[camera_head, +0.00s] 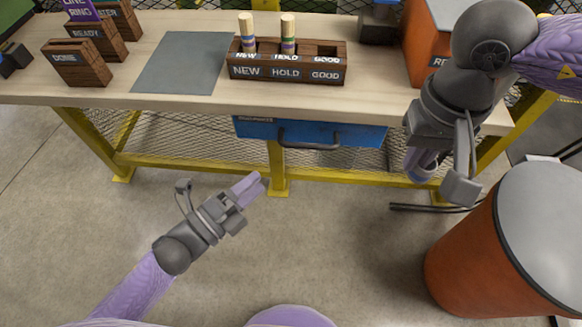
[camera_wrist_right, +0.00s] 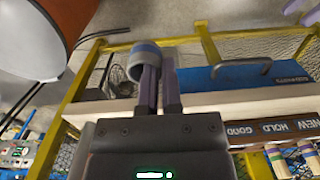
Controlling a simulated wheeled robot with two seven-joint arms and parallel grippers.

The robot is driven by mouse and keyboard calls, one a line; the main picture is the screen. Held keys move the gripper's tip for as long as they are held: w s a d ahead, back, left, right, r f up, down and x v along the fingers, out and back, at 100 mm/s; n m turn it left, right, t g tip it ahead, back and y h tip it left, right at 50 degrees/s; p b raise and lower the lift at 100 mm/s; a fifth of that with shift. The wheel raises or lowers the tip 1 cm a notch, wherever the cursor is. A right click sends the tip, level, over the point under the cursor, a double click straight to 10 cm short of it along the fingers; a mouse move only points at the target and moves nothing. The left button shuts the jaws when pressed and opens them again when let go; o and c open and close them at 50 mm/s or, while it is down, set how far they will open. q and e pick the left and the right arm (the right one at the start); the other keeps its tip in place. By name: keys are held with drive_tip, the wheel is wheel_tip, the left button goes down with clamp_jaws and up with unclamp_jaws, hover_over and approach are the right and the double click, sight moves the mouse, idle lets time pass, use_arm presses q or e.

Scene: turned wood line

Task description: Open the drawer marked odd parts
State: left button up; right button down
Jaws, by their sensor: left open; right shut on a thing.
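The blue drawer (camera_head: 350,134) hangs under the front edge of the workbench and looks shut. Its dark bar handle (camera_head: 308,146) is in the middle of its front. In the right wrist view the drawer (camera_wrist_right: 225,77) bears a small label at its right end, hard to read but ending in "parts". My left gripper (camera_head: 250,187) is open and empty, low in front of the bench and left of the handle. My right gripper (camera_head: 424,172) is right of the drawer, shut on a small round blue-and-grey piece (camera_wrist_right: 141,60), which shows between its fingertips in the right wrist view.
On the workbench (camera_head: 180,100) stand a wooden rack (camera_head: 290,82) marked new, hold, good, with two banded pegs, a grey mat (camera_head: 183,63) and wooden boxes (camera_head: 78,64). An orange drum (camera_head: 465,255) stands at the right. The floor before the drawer is clear.

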sight(309, 144)
drive_tip(key=shift+s+a+f, duration=0.15)
drive_tip(key=shift+s+f, duration=0.05)
drive_tip(key=shift+f, duration=0.25)
use_arm(q)
drive_tip(key=w+d+r, duration=0.1)
drive_tip(key=w+d, duration=0.1)
drive_tip(key=d, duration=0.1)
drive_tip(key=w+d+r+m+h+b, duration=0.1)
drive_tip(key=w+d, duration=0.2)
drive_tip(key=w+d+r+m+b, duration=0.1)
drive_tip(key=w+d, duration=0.1)
drive_tip(key=d, duration=0.1)
drive_tip(key=shift+w+d+r+h, duration=0.25)
drive_tip(key=shift+w+h, duration=0.05)
drive_tip(key=shift+w, duration=0.05)
use_arm(e)
wheel_tip(309, 144, down, 2)
drive_tip(key=shift+w+f, duration=0.1)
drive_tip(key=shift+w, duration=0.05)
use_arm(q)
clamp_jaws()
idle(0.4)
